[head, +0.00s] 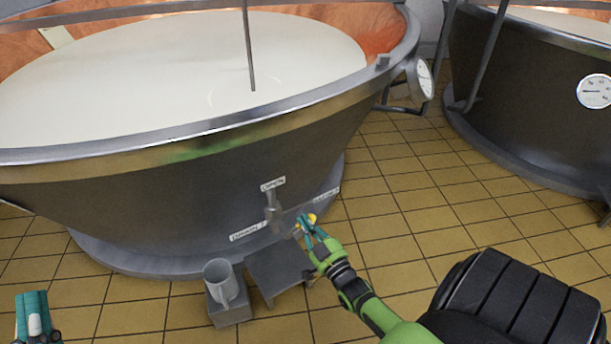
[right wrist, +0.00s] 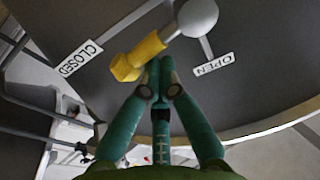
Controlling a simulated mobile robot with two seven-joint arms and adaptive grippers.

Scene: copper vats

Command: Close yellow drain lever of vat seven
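The drain of the vat with the "DRAIN 7" label (head: 250,231) has a grey pivot (right wrist: 198,17) and a yellow lever (right wrist: 138,58). In the right wrist view the lever reaches from the pivot toward the CLOSED label (right wrist: 80,58), its end just short of it. The OPEN label (right wrist: 213,64) lies on the other side. In the head view the lever's yellow end (head: 311,218) shows at my right gripper (head: 304,220). My right gripper's fingertips (right wrist: 159,66) are together, beside the lever; contact is unclear. My left gripper (head: 32,298) is at the bottom left, away from the vat.
A grey mug (head: 222,281) stands on a small block (head: 230,313) below the drain. A dark low platform (head: 279,268) is beside it. Another vat (head: 535,110) with a gauge is at right. Tiled floor (head: 420,215) between is clear.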

